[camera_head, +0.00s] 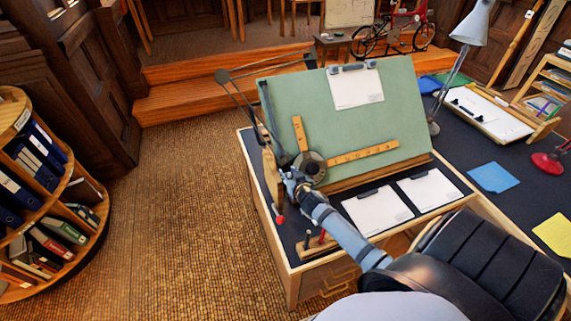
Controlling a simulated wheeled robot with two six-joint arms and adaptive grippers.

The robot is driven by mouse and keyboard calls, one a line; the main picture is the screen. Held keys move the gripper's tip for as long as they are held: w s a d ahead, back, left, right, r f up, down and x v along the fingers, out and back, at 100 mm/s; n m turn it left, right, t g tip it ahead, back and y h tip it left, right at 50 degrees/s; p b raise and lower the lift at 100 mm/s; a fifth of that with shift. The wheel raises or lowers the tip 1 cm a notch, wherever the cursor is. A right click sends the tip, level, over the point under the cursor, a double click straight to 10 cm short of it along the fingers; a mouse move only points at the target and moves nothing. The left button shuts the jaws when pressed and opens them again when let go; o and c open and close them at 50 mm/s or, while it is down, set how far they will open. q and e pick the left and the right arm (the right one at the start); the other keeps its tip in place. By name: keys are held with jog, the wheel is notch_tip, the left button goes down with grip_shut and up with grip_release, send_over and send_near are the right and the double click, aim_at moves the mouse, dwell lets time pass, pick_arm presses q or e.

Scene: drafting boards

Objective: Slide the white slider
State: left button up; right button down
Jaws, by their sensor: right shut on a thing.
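I cannot pick out a white slider for certain in the head view. The green drafting board (350,118) stands tilted on the dark desk, with a drafting machine's round head (311,165) and two wooden rulers near its lower left. My right arm comes in from the lower right. My right gripper (290,178) is at the board's lower left corner, beside the round head. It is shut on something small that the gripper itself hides. My left gripper is not in view.
A red knob (279,219) hangs at the desk's left edge. Two clipboards with white paper (378,210) lie in front of the board. A round bookshelf (45,200) is at left, with clear carpet between.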

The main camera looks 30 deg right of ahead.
jog(key=shift+s+a+f, duration=0.15)
jog(key=shift+s+f, duration=0.4)
jog(key=shift+f, duration=0.1)
jog(key=shift+s+f, duration=0.15)
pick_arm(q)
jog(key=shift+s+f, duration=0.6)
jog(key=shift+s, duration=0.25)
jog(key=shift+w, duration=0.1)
pick_arm(e)
jog(key=c, duration=1.2)
grip_release()
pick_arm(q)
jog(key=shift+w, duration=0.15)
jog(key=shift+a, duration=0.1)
pick_arm(e)
jog(key=shift+r, duration=0.2)
